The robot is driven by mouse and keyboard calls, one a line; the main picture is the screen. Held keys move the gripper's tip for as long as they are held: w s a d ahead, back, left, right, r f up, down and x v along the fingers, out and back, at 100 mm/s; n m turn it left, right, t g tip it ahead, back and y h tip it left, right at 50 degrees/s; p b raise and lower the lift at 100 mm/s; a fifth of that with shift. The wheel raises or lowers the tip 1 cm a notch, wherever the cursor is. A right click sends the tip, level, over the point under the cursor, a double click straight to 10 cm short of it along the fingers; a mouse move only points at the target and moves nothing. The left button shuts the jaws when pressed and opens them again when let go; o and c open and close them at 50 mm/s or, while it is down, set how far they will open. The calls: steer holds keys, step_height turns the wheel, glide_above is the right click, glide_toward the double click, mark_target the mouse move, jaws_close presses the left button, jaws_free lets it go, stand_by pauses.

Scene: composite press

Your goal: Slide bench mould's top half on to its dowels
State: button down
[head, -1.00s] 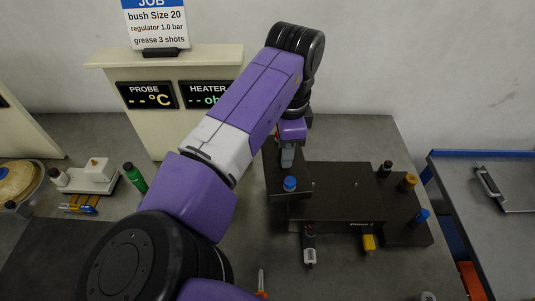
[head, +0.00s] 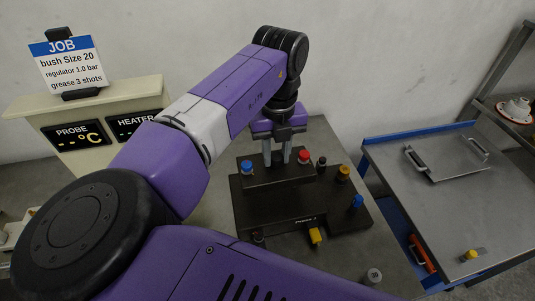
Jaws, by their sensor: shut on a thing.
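A dark block with a blue cap and a red cap, apparently the mould's top half (head: 262,177), shows in the head view at the back of a wider dark base (head: 270,214) marked "Press 1". My gripper (head: 277,157) comes down from above between the two caps. Its fingers are shut on a dark upright part at the block's middle. The block looks roughly level. I cannot tell whether it rests on the base or hangs just above it. The dowels cannot be made out.
A black-capped post (head: 321,164), an orange knob (head: 343,173) and a blue knob (head: 357,201) stand to the block's right. A steel side table (head: 430,205) carries a handled plate (head: 447,157). My arm hides much of the left bench.

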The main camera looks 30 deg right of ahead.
mark_target(276, 167)
steer(key=shift+r+p, duration=0.15)
steer(key=shift+p, duration=0.15)
steer(key=shift+f+b, duration=1.4)
steer(key=shift+f, duration=1.05)
steer(key=shift+f+b, duration=0.8)
steer(key=shift+f, duration=0.65)
steer(key=c, duration=1)
jaws_free()
